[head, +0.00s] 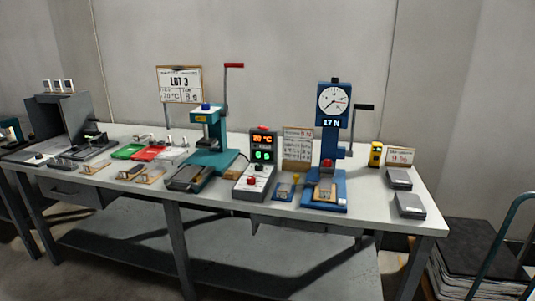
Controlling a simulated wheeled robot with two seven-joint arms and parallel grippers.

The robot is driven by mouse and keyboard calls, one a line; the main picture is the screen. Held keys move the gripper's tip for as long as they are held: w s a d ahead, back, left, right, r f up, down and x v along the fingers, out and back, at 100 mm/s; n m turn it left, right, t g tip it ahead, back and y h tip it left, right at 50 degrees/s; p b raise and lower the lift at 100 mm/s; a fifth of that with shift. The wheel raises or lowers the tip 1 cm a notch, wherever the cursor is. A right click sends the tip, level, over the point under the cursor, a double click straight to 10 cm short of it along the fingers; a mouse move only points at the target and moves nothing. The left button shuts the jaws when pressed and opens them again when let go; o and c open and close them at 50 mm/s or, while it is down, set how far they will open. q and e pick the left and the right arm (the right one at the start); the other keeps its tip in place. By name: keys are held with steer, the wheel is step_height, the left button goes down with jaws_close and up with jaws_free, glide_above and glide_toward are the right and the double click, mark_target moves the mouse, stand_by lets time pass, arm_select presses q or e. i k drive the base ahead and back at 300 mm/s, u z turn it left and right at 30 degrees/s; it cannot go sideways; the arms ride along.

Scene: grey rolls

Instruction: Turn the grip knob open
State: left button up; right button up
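A blue test stand (334,150) stands upright on the right half of the bench, with a round white dial (333,101) and a display reading 17 N. A crank with a black handle (364,107) sticks out on its right. A small red part (327,163) shows low on the stand, above a tan piece (324,192) at its base. I cannot tell whether this red part is the grip knob, or how it is turned. Neither of my grippers is in view.
The grey bench (385,206) also holds a teal press (208,140) with a red-handled lever, a control box (256,170) with lit displays, green and red trays, and two grey boxes at right. Stacked dark sheets (475,255) and a cart rail stand at the lower right.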

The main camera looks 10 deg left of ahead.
mark_target(327, 162)
steer(key=u, duration=0.65)
steer(key=i, duration=0.75)
steer(key=u, duration=0.25)
